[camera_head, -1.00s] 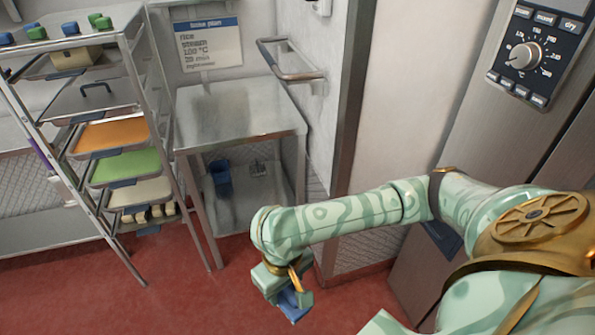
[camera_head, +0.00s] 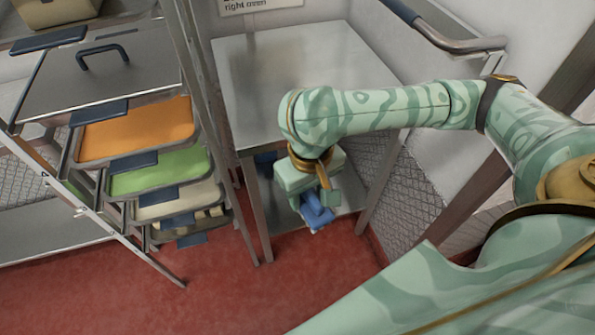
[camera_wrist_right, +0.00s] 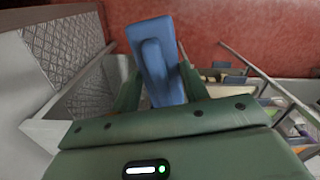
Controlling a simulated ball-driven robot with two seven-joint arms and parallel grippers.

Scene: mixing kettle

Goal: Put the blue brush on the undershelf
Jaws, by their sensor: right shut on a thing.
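The blue brush (camera_head: 318,219) is in my right gripper (camera_head: 316,197), in front of the steel table's lower opening in the head view. In the right wrist view the brush (camera_wrist_right: 160,62) stands between the two green fingers of the gripper (camera_wrist_right: 158,88), which are shut on it. The undershelf (camera_head: 283,212) is below the steel tabletop (camera_head: 285,70), partly hidden by my right arm and gripper. I cannot tell whether the brush touches the undershelf. My left gripper is not in view.
A blue container (camera_head: 264,160) shows partly under the tabletop. A rack with orange (camera_head: 135,132), green (camera_head: 160,172) and pale trays stands at the left. A wall rail (camera_head: 450,40) is at upper right. Red floor (camera_head: 240,300) is open in front.

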